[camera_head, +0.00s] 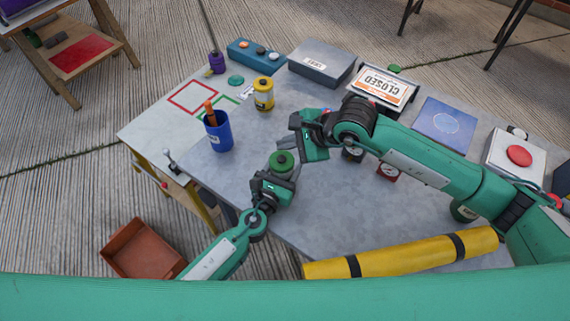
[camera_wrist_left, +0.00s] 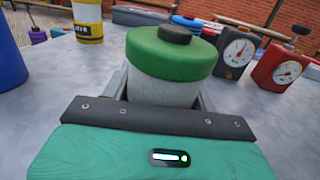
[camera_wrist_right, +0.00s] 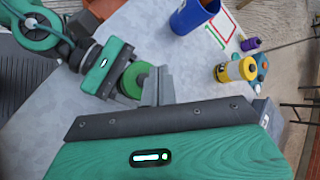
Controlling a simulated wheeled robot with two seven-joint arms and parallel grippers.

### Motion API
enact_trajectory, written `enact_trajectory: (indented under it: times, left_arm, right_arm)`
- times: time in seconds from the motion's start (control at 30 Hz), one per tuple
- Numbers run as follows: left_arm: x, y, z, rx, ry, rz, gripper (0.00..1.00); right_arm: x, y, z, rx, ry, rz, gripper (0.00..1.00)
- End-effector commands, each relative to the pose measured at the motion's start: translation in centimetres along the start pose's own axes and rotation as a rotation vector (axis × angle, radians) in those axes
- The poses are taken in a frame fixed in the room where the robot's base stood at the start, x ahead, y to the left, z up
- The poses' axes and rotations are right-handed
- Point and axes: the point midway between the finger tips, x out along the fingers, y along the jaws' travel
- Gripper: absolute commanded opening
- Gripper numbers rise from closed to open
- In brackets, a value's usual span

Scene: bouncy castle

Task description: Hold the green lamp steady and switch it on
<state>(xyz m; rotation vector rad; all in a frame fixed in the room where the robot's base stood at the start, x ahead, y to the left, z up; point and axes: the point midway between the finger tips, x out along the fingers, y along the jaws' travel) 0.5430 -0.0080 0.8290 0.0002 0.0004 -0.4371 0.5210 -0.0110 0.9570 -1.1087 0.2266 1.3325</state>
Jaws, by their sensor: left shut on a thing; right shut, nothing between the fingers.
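The green lamp (camera_head: 282,160) stands on the grey table near its front edge. In the left wrist view the lamp (camera_wrist_left: 170,55) has a green cap, a dark button on top and a pale body with no visible glow. My left gripper (camera_head: 279,172) is shut around the pale body, below the cap. My right gripper (camera_head: 288,143) is shut and empty, just behind the lamp. In the right wrist view the closed fingertips (camera_wrist_right: 157,90) appear beside the lamp's green cap (camera_wrist_right: 136,79); I cannot tell whether they touch it.
A blue cup (camera_head: 218,131) and a yellow canister (camera_head: 263,94) stand left of and behind the lamp. A yellow roll (camera_head: 400,257) lies along the front edge. Table around the lamp is mostly clear.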

Motion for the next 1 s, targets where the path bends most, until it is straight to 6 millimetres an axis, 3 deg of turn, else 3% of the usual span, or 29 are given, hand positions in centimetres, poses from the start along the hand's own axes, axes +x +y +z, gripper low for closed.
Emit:
enact_trajectory:
  times: [0.3, 1.0]
  left_arm:
    - [0.0, 0.0, 0.0, 0.000, 0.000, 0.000, 0.25]
    - [0.0, 0.0, 0.0, 0.000, 0.000, 0.000, 0.25]
  right_arm:
    - [1.8, 1.3, -1.3, 0.001, 0.001, 0.001, 0.00]
    - [1.9, 1.4, -1.4, 0.001, 0.000, 0.001, 0.00]
